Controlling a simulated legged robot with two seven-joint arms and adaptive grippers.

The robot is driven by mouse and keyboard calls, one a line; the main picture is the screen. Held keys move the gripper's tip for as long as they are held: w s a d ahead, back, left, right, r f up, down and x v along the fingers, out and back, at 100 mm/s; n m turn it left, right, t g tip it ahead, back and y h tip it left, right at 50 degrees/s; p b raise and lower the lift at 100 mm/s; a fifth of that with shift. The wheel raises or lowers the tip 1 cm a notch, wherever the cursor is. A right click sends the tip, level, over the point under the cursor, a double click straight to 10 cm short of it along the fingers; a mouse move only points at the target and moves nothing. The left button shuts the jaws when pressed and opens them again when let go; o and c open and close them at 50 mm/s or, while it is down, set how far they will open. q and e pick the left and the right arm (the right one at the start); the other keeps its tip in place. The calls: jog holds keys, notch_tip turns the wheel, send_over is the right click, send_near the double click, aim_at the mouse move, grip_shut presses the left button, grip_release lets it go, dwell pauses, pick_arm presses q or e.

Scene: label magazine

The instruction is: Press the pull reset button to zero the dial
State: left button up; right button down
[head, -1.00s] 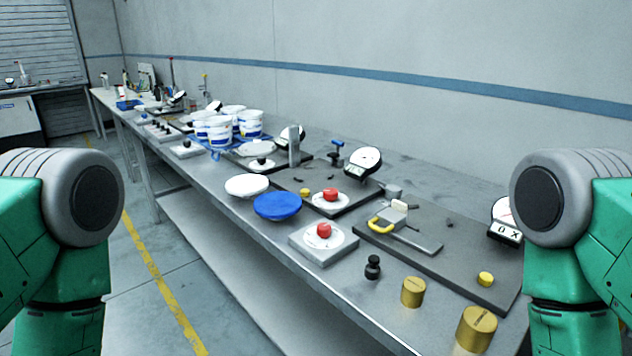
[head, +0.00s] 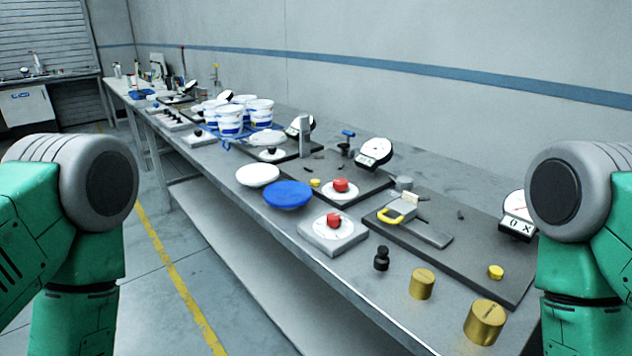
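A dial gauge (head: 517,212) with a white face and a small display stands at the right end of the bench, partly hidden by my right arm. It sits at a dark base plate (head: 425,257) with a yellow-handled clamp (head: 400,208) and a small yellow button (head: 496,271) at its near right. A second dial gauge (head: 373,154) stands further back, at a dark plate with a red knob (head: 340,185) and a small yellow button (head: 314,182). No label telling which is the pull reset shows. Both my arms come in at the picture's sides; neither gripper shows.
The grey bench (head: 373,294) runs away to the far left. A red-knobbed square unit (head: 334,232), a black weight (head: 381,258), brass cylinders (head: 422,283), a blue lid (head: 288,194) and white tubs (head: 229,120) stand on it. The floor left of the bench is free.

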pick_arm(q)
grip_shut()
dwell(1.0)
